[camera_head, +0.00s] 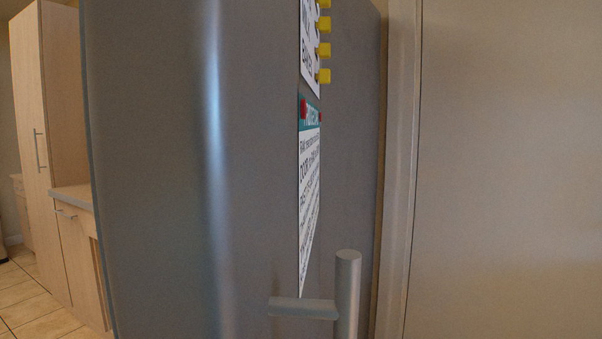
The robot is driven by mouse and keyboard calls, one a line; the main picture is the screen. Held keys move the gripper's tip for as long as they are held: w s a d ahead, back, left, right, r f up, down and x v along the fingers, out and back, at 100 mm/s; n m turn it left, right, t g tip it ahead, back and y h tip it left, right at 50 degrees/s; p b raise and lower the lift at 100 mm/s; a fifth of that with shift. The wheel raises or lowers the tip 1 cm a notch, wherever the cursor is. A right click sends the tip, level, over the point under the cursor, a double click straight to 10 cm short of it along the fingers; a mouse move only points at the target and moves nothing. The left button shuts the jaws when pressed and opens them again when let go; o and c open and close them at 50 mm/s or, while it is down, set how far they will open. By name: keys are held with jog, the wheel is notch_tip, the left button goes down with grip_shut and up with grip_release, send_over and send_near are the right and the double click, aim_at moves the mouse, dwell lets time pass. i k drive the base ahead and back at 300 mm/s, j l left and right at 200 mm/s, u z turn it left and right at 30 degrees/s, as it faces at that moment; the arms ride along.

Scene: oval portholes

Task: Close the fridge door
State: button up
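The grey metal fridge door (160,170) fills the left and middle of the head view, very close and seen at a slant. Its silver bar handle (347,295) stands upright at the bottom, right of centre, joined to the door by a short horizontal bracket (303,308). The lower end of the handle is cut off by the frame. I cannot tell how wide the door stands open; no fridge interior shows. My gripper is not in view.
Printed sheets (309,190) hang on the grey surface under yellow magnets (323,50) and red ones. A beige wall (510,170) with a vertical trim (400,170) is at right. Wooden cabinets (50,110) and a tiled floor (35,300) lie at left.

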aim_at(203, 118)
jog(key=k+l+u, duration=0.6)
jog(key=k+l+z, duration=0.1)
jog(key=z, duration=0.35)
jog(key=l+z, duration=0.2)
jog(key=z, duration=0.3)
jog(key=k+j, duration=0.1)
jog(key=j, duration=0.6)
